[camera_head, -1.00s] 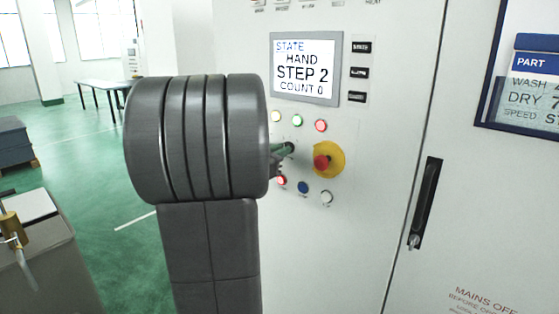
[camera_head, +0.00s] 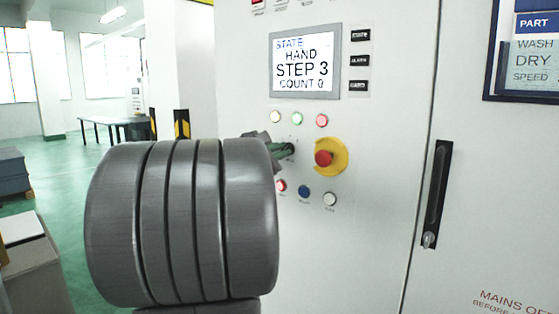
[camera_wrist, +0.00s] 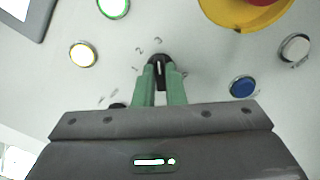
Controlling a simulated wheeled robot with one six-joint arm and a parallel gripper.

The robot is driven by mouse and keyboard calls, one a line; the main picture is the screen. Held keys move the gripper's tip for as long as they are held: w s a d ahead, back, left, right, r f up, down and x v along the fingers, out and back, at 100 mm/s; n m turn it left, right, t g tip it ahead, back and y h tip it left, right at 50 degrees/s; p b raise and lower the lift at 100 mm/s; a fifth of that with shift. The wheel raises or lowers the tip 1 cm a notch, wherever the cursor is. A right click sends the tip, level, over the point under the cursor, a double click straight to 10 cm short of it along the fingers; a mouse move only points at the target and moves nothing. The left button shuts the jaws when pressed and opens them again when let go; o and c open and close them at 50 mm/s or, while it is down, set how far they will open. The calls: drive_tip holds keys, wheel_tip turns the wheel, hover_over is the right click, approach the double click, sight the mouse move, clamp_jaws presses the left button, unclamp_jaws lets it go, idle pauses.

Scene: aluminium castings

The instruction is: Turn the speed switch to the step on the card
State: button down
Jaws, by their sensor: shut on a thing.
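The speed switch is a small black knob (camera_wrist: 158,62) with a white line, seen in the wrist view between the tips of my green fingers. My gripper (camera_wrist: 160,75) is shut on it; the gripper also shows at the panel in the head view (camera_head: 285,150), mostly hidden behind my arm. The display (camera_head: 305,62) reads STATE HAND, STEP 3, COUNT 0. The card (camera_head: 535,55) at the upper right shows PART, WASH, DRY and SPEED, but its right side is cut off, so the step value is out of view.
A red emergency button on a yellow disc (camera_head: 326,157) sits just right of the switch. Lit yellow, green and red lamps are above it; red, blue (camera_head: 304,192) and white buttons are below. A door handle (camera_head: 437,195) is farther right.

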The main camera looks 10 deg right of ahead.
idle(0.5)
drive_tip(key=c, duration=1.5)
unclamp_jaws()
drive_tip(key=v, duration=1.4)
drive_tip(key=shift+d, duration=0.15)
drive_tip(key=x, duration=1.3)
drive_tip(key=shift+w+d, duration=0.3)
drive_tip(key=shift+a, duration=0.1)
